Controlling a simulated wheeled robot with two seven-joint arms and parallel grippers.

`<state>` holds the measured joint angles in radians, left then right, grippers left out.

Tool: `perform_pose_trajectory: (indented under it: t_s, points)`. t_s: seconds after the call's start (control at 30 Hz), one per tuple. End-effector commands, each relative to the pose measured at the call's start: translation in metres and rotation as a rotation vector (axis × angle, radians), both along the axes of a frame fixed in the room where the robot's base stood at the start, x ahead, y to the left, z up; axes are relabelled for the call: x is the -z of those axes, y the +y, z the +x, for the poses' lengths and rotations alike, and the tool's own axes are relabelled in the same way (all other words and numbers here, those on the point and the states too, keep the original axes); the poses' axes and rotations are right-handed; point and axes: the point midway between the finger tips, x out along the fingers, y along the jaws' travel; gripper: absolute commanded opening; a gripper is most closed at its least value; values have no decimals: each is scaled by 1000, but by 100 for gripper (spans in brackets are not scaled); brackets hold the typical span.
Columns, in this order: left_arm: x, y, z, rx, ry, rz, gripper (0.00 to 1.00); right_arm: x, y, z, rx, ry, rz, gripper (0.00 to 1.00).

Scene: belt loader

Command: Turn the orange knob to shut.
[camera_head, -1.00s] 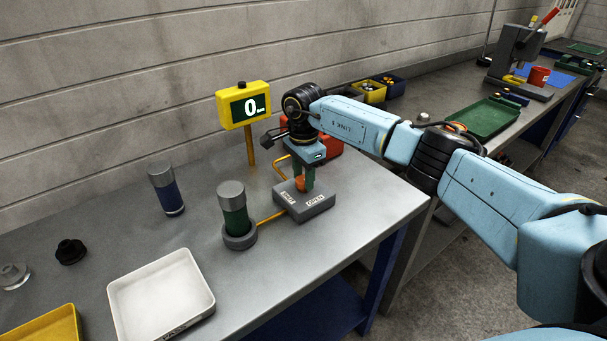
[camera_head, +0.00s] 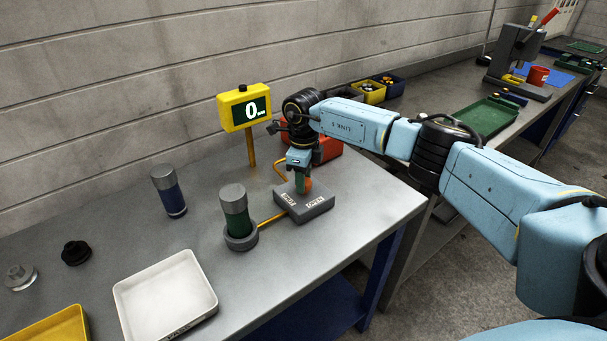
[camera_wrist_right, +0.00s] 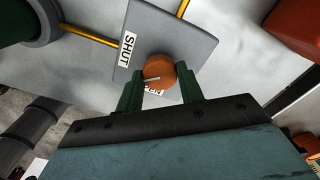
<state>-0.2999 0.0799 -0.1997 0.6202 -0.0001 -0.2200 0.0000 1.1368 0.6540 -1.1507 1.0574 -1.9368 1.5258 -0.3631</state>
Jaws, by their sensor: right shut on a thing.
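The orange knob (camera_wrist_right: 159,72) sits on a grey block (camera_wrist_right: 190,42) with a SHUT label at one side and an OPEN label partly hidden by the knob and my fingers. A pale pointer line on the knob is directed towards the left finger in the right wrist view. My right gripper (camera_wrist_right: 160,82) is shut on the knob, one green finger on each side. In the head view the knob (camera_head: 307,184) shows beside the fingers, and the grey block (camera_head: 318,205) rests on the bench. My left gripper is not in view.
A yellow gauge (camera_head: 245,107) reading 0 stands behind the block. A green cylinder (camera_head: 236,220) in a grey ring stands to its left, joined by an orange pipe. A blue cylinder (camera_head: 172,196), a white tray (camera_head: 166,296) and a red bin (camera_head: 328,148) are nearby.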

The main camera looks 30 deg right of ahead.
Motion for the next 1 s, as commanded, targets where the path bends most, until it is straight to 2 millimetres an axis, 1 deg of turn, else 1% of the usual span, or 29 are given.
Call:
perform_pose_trajectory:
  t_s: [0.2, 0.5, 0.73, 1.0]
  points:
    - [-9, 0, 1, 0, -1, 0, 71, -2, 0, 0, 207, 0, 0, 14]
    - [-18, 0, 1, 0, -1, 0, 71, -1, 0, 0, 448, 1, -1, 14]
    - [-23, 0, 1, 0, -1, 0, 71, -1, 0, 0, 570, 0, -2, 14]
    - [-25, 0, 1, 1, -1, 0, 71, 0, -1, 0, 633, 0, -2, 14]
